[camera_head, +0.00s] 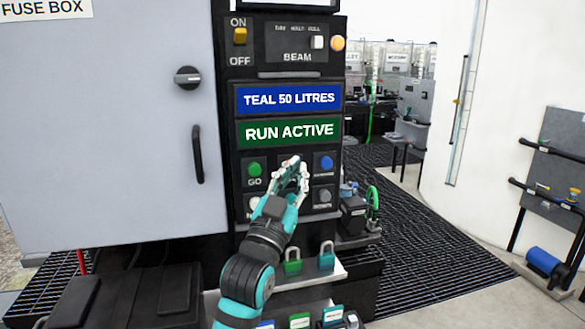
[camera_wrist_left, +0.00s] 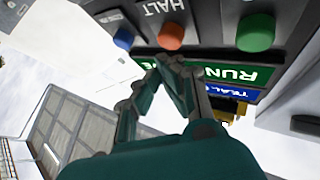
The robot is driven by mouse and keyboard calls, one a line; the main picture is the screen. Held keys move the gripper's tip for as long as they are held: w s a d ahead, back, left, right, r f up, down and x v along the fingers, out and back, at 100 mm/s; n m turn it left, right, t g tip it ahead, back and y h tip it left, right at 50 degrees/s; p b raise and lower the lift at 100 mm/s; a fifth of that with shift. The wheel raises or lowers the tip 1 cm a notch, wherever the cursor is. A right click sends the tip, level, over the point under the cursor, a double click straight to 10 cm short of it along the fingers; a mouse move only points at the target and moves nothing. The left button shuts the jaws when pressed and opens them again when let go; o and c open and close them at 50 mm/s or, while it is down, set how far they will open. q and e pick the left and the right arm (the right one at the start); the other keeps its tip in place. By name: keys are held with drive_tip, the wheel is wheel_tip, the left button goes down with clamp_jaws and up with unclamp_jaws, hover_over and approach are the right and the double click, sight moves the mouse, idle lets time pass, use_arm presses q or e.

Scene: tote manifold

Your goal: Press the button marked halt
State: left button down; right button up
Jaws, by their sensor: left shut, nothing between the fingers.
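The red-orange button (camera_wrist_left: 171,36) sits beside the label HALT (camera_wrist_left: 163,7) in the left wrist view, between a green button (camera_wrist_left: 255,32) and a blue button (camera_wrist_left: 124,38). In the head view, the green GO button (camera_head: 254,169) and the blue button (camera_head: 326,163) show on either side of my left gripper (camera_head: 291,165), which mostly hides the middle button. My left gripper is shut and empty. Its fingertips (camera_wrist_left: 170,62) lie just beside the red-orange button in the wrist view; I cannot tell whether they touch it. My right gripper is not in view.
A green RUN ACTIVE sign (camera_head: 289,130) and a blue TEAL 50 LITRES sign (camera_head: 289,98) are above the buttons. A grey fuse box (camera_head: 110,120) stands at left. Padlocks (camera_head: 326,256) sit on a ledge below. Dark grating (camera_head: 430,255) covers the floor at right.

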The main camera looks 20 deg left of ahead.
use_arm(q)
drive_tip(key=shift+w, duration=0.1)
drive_tip(key=shift+w+a, duration=0.2)
drive_tip(key=shift+a, duration=0.05)
drive_tip(key=shift+w+a, duration=0.35)
drive_tip(key=shift+w, duration=0.2)
idle(0.9)
drive_tip(key=shift+s+d, duration=0.1)
drive_tip(key=shift+s, duration=0.05)
idle(0.3)
drive_tip(key=shift+s+d+p, duration=0.4)
drive_tip(key=shift+s+d, duration=0.1)
drive_tip(key=shift+s, duration=0.25)
drive_tip(key=s+d, duration=0.1)
drive_tip(key=s, duration=0.1)
drive_tip(key=s+d, duration=0.1)
drive_tip(key=s, duration=0.1)
drive_tip(key=shift+d+p, duration=0.4)
